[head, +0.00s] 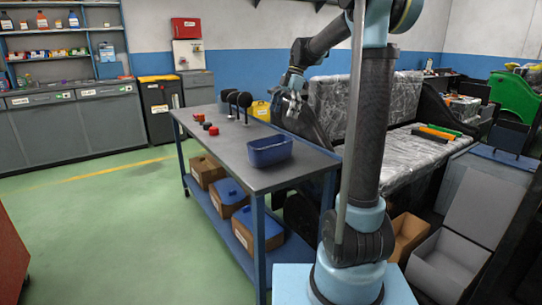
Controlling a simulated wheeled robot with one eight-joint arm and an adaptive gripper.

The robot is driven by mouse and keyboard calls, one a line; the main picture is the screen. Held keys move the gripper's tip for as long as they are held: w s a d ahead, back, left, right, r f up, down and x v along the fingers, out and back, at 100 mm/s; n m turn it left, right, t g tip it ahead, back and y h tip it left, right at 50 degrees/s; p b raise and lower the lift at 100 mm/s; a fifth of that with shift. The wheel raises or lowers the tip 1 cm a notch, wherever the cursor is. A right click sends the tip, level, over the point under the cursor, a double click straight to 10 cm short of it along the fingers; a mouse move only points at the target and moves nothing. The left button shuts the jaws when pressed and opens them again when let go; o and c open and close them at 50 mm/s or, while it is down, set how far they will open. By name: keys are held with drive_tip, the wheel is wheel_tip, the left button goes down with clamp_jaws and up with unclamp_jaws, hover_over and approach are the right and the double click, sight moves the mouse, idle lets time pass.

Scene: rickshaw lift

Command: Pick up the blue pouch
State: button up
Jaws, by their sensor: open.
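The blue pouch (269,151) sits upright on the dark table top (222,140), near the table's right-hand end. It looks like a small open-topped container with a thin strap or handle across it. My gripper (287,108) hangs from my arm, beyond the pouch and above it in the picture. It is open, small and partly blurred against the background. Nothing shows between its fingers, and it is apart from the pouch.
Red blocks (208,127) and black round-headed objects (240,103) stand farther back on the table. A yellow container (261,110) is behind them. Cardboard boxes (206,171) with blue items fill the lower shelf. A plastic-wrapped seat (395,150) stands to the right. Green floor (100,220) is clear at left.

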sight(268, 152)
drive_tip(key=shift+n, duration=0.7)
drive_tip(key=x, duration=0.4)
drive_tip(key=w+a+x, duration=0.1)
drive_tip(key=x, duration=0.6)
drive_tip(key=shift+w+a+f, duration=0.15)
drive_tip(key=shift+a+f, duration=0.1)
drive_tip(key=shift+f, duration=0.05)
drive_tip(key=shift+d+x, duration=0.2)
drive_tip(key=shift+x, duration=2.6)
drive_tip(key=c, duration=1.1)
